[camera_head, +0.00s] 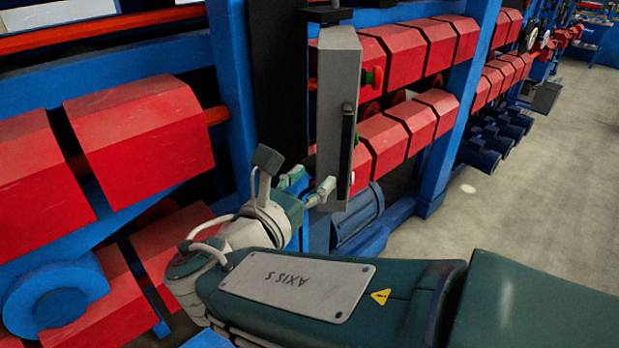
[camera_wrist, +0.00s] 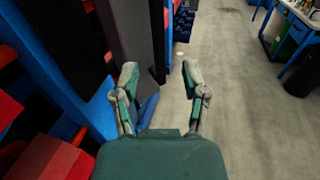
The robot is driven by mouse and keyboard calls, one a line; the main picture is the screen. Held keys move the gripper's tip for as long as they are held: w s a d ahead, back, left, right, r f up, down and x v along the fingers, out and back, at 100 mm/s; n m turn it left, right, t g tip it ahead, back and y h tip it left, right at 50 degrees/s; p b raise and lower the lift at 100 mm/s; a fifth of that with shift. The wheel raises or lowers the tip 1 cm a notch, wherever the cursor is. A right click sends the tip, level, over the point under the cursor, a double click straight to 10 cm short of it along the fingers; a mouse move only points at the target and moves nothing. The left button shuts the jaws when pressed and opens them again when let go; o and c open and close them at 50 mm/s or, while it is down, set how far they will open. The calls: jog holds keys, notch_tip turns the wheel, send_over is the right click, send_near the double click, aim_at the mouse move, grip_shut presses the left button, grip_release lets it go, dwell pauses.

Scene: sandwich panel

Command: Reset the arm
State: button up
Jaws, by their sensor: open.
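My gripper (camera_head: 308,187) is in the middle of the head view, at the end of my green and grey arm. It is beside the lower part of an upright grey box (camera_head: 338,110) with a dark handle-like bar on its side. In the wrist view my gripper (camera_wrist: 164,90) has its two fingers spread apart, with nothing between them. Behind the fingers the wrist view shows floor and part of the blue frame. I cannot tell from the head view whether a fingertip touches the grey box.
A blue frame (camera_head: 233,95) with rows of red rollers (camera_head: 140,125) stands close on the left and behind my gripper. A blue motor (camera_head: 358,217) sits low behind the box. Open grey floor (camera_head: 540,170) lies to the right. A blue bench (camera_wrist: 300,25) stands far right.

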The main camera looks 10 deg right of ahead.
jog(key=s+d+f+m+g+y, duration=0.5)
jog(key=s+d+f+m+g, duration=0.25)
jog(key=d+f+m, duration=0.35)
jog(key=s+a+f+m+y, duration=0.1)
jog(key=a+m+y, duration=0.5)
jog(key=m, duration=0.9)
jog(key=shift+s+f+m+y, duration=0.3)
jog(key=shift+s+m+y, duration=0.1)
jog(key=shift+s+y, duration=0.55)
jog(key=shift+w+t, duration=0.1)
jog(key=shift+t, duration=0.15)
